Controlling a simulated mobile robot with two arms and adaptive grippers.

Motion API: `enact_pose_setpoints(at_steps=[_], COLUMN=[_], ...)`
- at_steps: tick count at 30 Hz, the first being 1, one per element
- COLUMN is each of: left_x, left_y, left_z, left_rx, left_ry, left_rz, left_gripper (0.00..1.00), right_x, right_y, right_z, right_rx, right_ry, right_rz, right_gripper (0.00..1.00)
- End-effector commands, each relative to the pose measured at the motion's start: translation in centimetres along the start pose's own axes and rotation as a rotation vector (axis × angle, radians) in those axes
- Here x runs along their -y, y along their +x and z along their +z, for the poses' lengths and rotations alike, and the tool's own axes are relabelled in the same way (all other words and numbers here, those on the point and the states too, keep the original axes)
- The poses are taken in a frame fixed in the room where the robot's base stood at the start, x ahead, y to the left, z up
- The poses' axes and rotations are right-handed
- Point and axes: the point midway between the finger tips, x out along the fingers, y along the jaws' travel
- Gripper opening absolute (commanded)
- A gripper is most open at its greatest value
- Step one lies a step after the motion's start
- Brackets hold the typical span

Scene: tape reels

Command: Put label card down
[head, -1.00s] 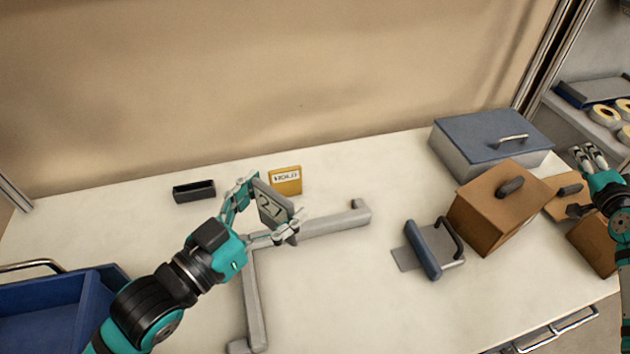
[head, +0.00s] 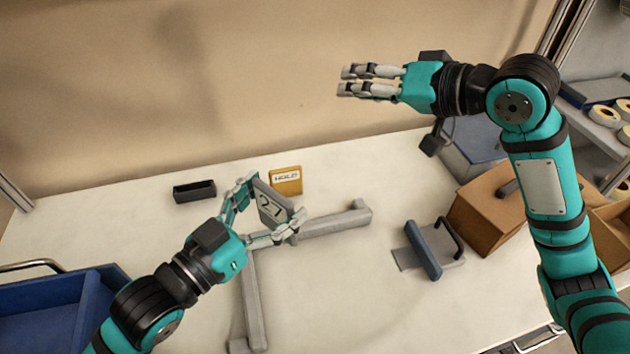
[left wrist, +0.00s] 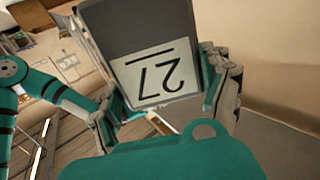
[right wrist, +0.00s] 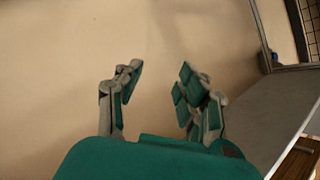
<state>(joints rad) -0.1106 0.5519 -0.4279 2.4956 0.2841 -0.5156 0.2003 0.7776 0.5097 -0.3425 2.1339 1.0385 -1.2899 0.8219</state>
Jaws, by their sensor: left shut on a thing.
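A grey label card (head: 272,204) with a pale "27" panel is held between the fingers of my left gripper (head: 268,210). It is tilted, in front of the yellow HOLD card and by the corner of the grey L-shaped bar on the table. In the left wrist view the card (left wrist: 150,70) fills the space between both fingers, its "27" upside down. Whether its lower edge touches anything cannot be told. My right gripper (head: 345,81) is raised high at the back wall, pointing left; its fingers (right wrist: 160,90) are apart and empty.
The yellow HOLD card (head: 286,180) and a small black tray (head: 194,191) stand at the back. The L-shaped grey bar (head: 325,223) lies mid-table. A blue bin (head: 40,312) is front left.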

Motion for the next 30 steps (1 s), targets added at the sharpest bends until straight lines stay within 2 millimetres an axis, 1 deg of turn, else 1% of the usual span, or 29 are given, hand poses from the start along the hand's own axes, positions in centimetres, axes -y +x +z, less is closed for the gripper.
enact_pose_setpoints(at_steps=[1,3,5,6,9,12,13,16,19,23,30], left_x=[0.0,0.0,0.0,0.0,0.0,0.0,0.0,0.0,0.0,0.0,0.0], left_y=[0.0,0.0,0.0,0.0,0.0,0.0,0.0,0.0,0.0,0.0,0.0], left_z=[0.0,0.0,0.0,0.0,0.0,0.0,0.0,0.0,0.0,0.0,0.0], left_rx=[0.000,-0.001,0.000,-0.001,0.000,-0.001,-0.001,-0.001,-0.001,-0.001,-0.001], left_ry=[0.000,0.000,0.000,0.000,0.000,0.000,0.000,0.000,0.000,0.000,0.000], left_rz=[0.000,0.000,0.000,0.000,0.000,0.000,0.000,0.000,0.000,0.000,0.000], left_gripper=[0.49,0.49,0.49,0.49,0.49,0.49,0.49,0.49,0.49,0.49,0.49], right_x=[2.9,5.9,7.9,8.9,10.4,10.8,10.8,10.6,10.4,9.9,8.7], right_y=[-0.1,-0.5,-1.0,-1.5,-2.8,-3.8,-4.1,-4.5,-4.2,-2.6,1.7], right_z=[1.6,4.2,6.6,8.1,11.6,13.9,14.3,15.3,15.7,16.3,17.7], right_rx=[0.050,0.126,0.189,0.228,0.311,0.365,0.376,0.399,0.407,0.411,0.409], right_ry=[-0.082,-0.194,-0.296,-0.367,-0.531,-0.648,-0.674,-0.726,-0.740,-0.736,-0.735], right_rz=[-0.011,-0.009,0.002,0.015,0.054,0.095,0.105,0.129,0.136,0.135,0.136], right_gripper=[0.39,0.39,0.39,0.39,0.39,0.39,0.39,0.39,0.39,0.39,0.39])
